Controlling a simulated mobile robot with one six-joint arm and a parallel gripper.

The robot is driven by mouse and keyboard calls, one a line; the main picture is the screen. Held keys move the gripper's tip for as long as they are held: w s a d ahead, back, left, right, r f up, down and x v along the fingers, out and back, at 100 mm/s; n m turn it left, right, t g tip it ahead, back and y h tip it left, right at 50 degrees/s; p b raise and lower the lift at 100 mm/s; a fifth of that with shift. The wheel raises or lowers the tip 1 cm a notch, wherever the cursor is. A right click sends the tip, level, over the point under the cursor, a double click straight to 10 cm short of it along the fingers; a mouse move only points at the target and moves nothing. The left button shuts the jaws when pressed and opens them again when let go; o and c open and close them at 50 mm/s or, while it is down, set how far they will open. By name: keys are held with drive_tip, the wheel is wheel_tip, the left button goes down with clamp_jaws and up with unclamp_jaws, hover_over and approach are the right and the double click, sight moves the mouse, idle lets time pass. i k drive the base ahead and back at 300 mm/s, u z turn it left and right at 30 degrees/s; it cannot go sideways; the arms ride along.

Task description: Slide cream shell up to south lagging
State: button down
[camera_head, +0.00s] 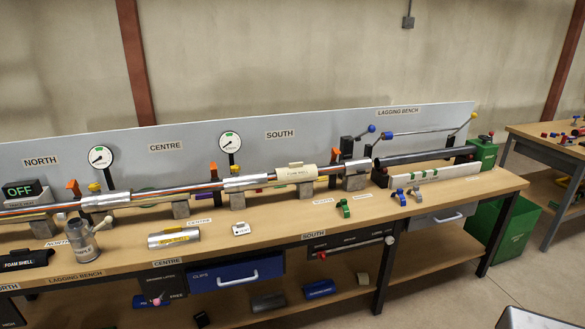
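The cream shell (295,174) sits around the pipe in the SOUTH section, with a small tab on top. No label on either sleeve is readable as south lagging. My gripper is not in view.
An orange clip (335,160) stands by the pipe right of the shell. Bare benchtop lies in front of the pipe.

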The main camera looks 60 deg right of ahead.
sight(295, 170)
drive_tip(key=u, duration=0.8)
drive_tip(key=k, duration=1.45)
drive_tip(key=z, duration=2.75)
drive_tip(key=i, duration=0.15)
drive_tip(key=u, duration=1.25)
